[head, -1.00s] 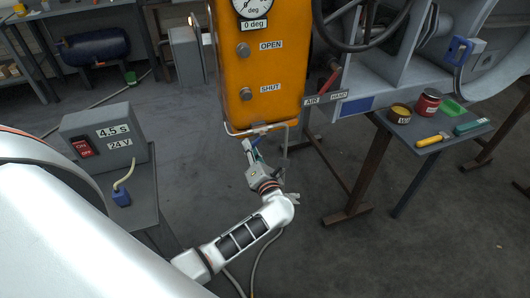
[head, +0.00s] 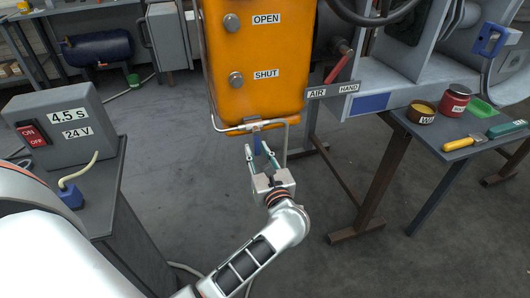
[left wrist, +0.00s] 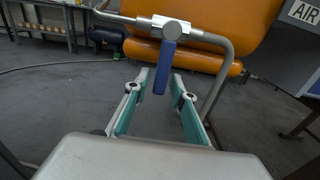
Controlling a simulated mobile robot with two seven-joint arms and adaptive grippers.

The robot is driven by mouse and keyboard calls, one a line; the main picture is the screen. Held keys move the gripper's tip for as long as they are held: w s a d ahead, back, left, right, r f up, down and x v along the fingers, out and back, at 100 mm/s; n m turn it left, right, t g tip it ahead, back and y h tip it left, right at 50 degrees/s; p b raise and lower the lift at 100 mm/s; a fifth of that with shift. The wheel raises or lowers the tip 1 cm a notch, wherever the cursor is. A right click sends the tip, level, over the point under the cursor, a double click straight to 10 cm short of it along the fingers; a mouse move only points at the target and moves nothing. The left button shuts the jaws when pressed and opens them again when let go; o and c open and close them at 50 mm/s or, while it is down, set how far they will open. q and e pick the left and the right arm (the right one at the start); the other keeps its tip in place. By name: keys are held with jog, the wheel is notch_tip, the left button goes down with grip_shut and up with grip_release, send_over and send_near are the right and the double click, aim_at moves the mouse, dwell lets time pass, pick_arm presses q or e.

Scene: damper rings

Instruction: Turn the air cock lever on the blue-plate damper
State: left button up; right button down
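A short blue lever (head: 257,138) hangs straight down from a grey cock on the pipe under the orange actuator box (head: 255,70). In the left wrist view the lever (left wrist: 164,68) hangs from its round grey cock body (left wrist: 172,29). My left gripper (head: 259,155) is just below the box, open, with teal fingers. In the left wrist view the gripper (left wrist: 160,82) has a finger on each side of the lever's lower end, with gaps visible. A blue plate (head: 368,103) is on the grey damper frame to the right. My right gripper is not in view.
A bent grey pipe (left wrist: 225,75) runs down close to the right of the fingers. A red lever (head: 338,66) stands above the AIR/HAND label (head: 333,90). A side table (head: 455,135) with cans and tools is right; a switch box (head: 68,125) is left.

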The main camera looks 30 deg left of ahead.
pick_arm(q)
jog(key=shift+r, duration=0.8)
jog(key=shift+f, duration=0.15)
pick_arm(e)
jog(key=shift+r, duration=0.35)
pick_arm(q)
jog(key=shift+v, duration=1)
jog(key=v, duration=0.6)
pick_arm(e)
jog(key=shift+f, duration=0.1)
pick_arm(q)
jog(key=shift+s+f, duration=0.1)
